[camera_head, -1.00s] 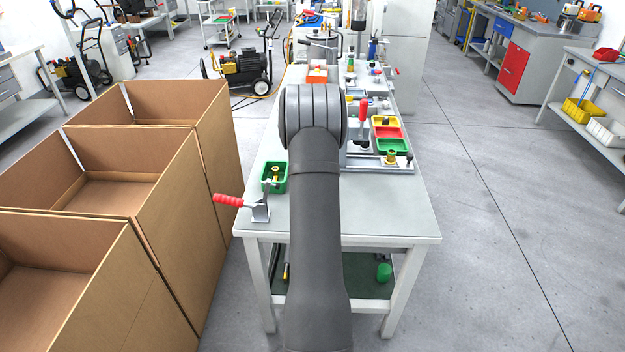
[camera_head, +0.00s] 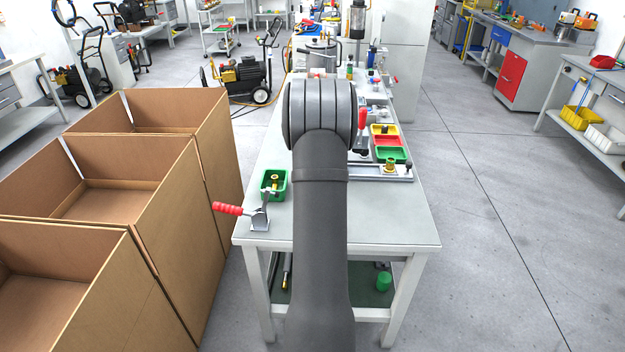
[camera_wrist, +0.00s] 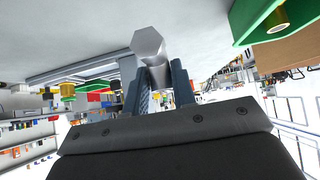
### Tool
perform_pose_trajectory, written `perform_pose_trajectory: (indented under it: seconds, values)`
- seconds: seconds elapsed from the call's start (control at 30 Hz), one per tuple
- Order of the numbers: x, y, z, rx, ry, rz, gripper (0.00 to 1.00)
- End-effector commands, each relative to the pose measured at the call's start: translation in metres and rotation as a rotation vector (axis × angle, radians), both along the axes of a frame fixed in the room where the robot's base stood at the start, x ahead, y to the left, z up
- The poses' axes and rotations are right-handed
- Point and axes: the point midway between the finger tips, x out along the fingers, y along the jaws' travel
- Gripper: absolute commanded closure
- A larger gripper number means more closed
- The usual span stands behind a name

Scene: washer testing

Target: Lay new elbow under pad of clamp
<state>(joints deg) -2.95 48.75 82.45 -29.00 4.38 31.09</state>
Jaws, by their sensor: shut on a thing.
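In the wrist view my gripper (camera_wrist: 154,64) is shut on a grey metal fitting (camera_wrist: 148,42) with a hexagonal end facing the camera. Most of its body is hidden between the fingers, so I cannot tell whether it bends like an elbow. In the head view my arm hides the gripper and the fitting. A toggle clamp (camera_head: 260,217) with a red handle (camera_head: 228,209) stands at the table's front left. A second red-handled clamp (camera_head: 362,120) stands farther back, right of my arm. Neither clamp's pad shows clearly.
A green bin (camera_head: 265,187) with a brass part sits behind the front clamp; the bin also shows in the wrist view (camera_wrist: 250,18). Yellow, red and green trays (camera_head: 391,153) lie right of my arm. Cardboard boxes (camera_head: 185,200) stand left of the table. The front right tabletop (camera_head: 395,220) is clear.

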Motion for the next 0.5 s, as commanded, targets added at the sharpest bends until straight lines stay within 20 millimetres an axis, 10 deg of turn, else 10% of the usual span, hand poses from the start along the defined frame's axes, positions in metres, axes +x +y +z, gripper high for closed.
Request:
perform_pose_trajectory:
  seconds: [0.5]
  values:
    - [-0.020,-0.039,0.027,0.001,-0.001,-0.003,1.00]
